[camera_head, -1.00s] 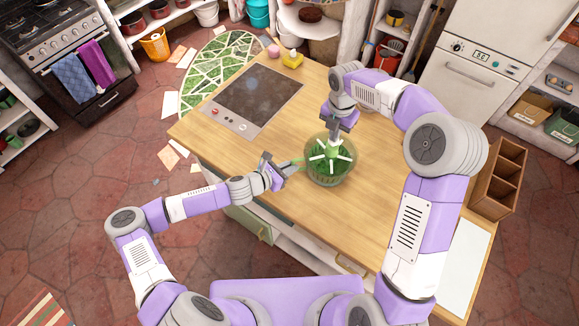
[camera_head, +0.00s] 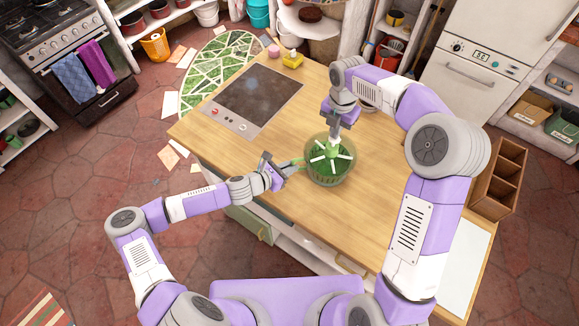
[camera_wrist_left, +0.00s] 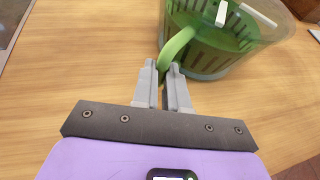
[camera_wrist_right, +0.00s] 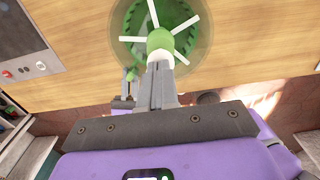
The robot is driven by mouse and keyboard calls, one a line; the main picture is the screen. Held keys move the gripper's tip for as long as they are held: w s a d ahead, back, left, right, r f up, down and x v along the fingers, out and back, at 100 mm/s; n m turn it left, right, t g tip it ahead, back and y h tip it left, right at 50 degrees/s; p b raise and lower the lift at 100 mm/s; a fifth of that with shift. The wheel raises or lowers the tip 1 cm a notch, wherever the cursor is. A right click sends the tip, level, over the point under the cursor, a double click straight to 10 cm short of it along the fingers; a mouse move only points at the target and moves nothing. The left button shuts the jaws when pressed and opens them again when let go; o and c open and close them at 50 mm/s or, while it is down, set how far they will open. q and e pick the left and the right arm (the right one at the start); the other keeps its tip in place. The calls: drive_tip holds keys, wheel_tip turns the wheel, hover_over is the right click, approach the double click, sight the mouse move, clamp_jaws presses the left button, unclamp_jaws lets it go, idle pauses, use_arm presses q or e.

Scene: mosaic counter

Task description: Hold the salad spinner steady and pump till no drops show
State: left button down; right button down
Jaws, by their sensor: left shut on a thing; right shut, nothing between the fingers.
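The salad spinner (camera_head: 330,172), a see-through bowl with a green basket and white spokes on top, stands on the wooden counter. My left gripper (camera_wrist_left: 167,88) is shut on its curved green side handle (camera_wrist_left: 178,46). The green pump knob (camera_wrist_right: 160,40) rises from the middle of the spokes. My right gripper (camera_wrist_right: 157,68) is shut and empty, its tips at the knob from above. I cannot tell whether they press on it. The left wrist view also shows the spinner's lower side (camera_wrist_left: 205,62). Drops on the wall are too small to make out.
A dark cooktop (camera_head: 253,98) is set into the counter (camera_head: 215,148) left of the spinner. A yellow sponge-like item (camera_head: 292,61) and a pink item (camera_head: 273,50) lie at the far edge. A wooden divided box (camera_head: 497,178) stands at the right. Counter in front of the spinner is clear.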

drive_tip(key=shift+r, duration=0.1)
drive_tip(key=shift+r, duration=2.95)
use_arm(q)
drive_tip(key=c, duration=1.1)
unclamp_jaws()
drive_tip(key=shift+a, duration=0.1)
drive_tip(key=v, duration=1.2)
drive_tip(key=shift+r, duration=0.1)
use_arm(e)
drive_tip(key=shift+f, duration=0.1)
